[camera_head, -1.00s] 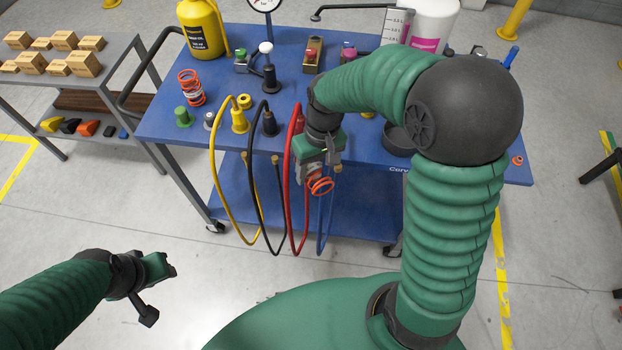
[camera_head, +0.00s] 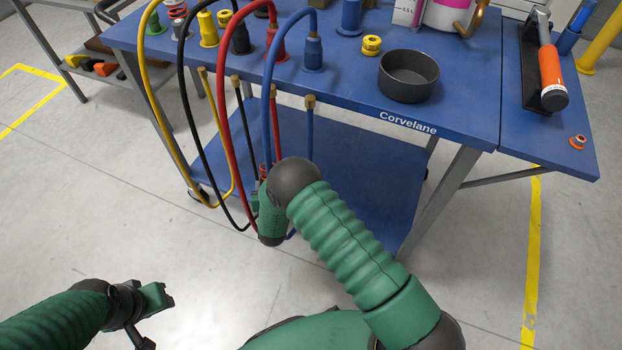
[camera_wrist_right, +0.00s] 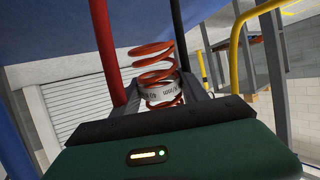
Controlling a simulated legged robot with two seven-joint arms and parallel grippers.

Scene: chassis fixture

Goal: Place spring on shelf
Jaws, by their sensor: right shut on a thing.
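In the right wrist view, an orange-red coil spring (camera_wrist_right: 155,68) with a white printed band stands up between the dark fingers of my right gripper (camera_wrist_right: 158,92), which is shut on it. In the head view, my right gripper (camera_head: 258,190) is small and partly hidden by my wrist and the hanging hoses. It is low by the front of the blue cart, near the lower blue shelf (camera_head: 355,185); I cannot tell whether it is over that shelf. My left gripper (camera_head: 165,297) is over the floor at lower left, away from the cart; its jaw opening is unclear.
Yellow, black, red and blue hoses (camera_head: 269,80) hang in front of the shelf, close to my right gripper. The blue cart top (camera_head: 340,90) holds a dark round bowl (camera_head: 408,75). Another spring (camera_head: 177,10) stands at its back left. The lower shelf's right part looks clear.

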